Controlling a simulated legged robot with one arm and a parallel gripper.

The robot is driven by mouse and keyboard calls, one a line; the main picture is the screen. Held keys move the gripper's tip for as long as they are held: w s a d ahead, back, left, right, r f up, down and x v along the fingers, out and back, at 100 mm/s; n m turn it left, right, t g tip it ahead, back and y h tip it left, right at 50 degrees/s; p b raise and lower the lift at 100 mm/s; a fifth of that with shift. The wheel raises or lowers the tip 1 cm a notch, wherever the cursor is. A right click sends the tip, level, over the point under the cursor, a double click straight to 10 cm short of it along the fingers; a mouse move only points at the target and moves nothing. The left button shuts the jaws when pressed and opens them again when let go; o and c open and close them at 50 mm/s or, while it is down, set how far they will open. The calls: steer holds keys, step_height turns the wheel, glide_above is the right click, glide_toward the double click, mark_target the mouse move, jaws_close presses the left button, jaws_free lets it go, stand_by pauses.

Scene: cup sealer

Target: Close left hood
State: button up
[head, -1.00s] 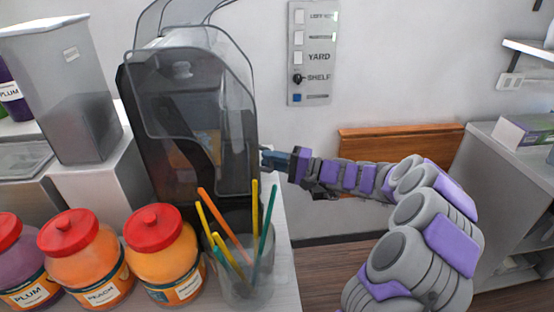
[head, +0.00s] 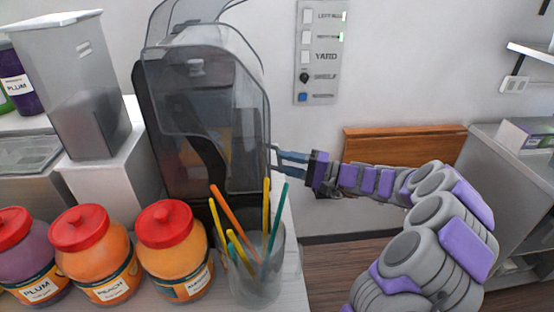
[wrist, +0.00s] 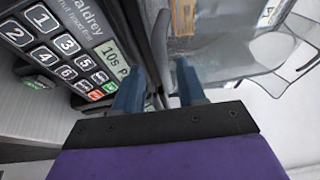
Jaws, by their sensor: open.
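The dark blending machine (head: 160,125) stands at the back of the counter, with clear smoky hoods. The nearer hood (head: 215,100) hangs over its front and right side. Another clear hood panel (head: 185,12) rises behind it at the top. I cannot tell for sure which is the left hood. My gripper (head: 279,156) is open at the right edge of the nearer hood. In the wrist view, a dark curved edge runs between the fingers of my gripper (wrist: 158,78), not clamped. Clear hood plastic (wrist: 235,50) lies beyond it. Whether the fingers touch it is unclear.
A keypad with a display (wrist: 75,45) is close left of the fingers in the wrist view. A cup of coloured straws (head: 258,260) stands in front of the machine. Red-lidded jars (head: 175,255) line the counter's left. Right of the counter is open floor.

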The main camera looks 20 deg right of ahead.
steer(key=p+v, duration=0.2)
steer(key=v, duration=1.2)
steer(key=shift+d+f, duration=0.15)
steer(key=shift+d, duration=0.05)
steer(key=shift+w+d, duration=0.1)
steer(key=shift+d, duration=0.2)
steer(key=shift+a, duration=0.15)
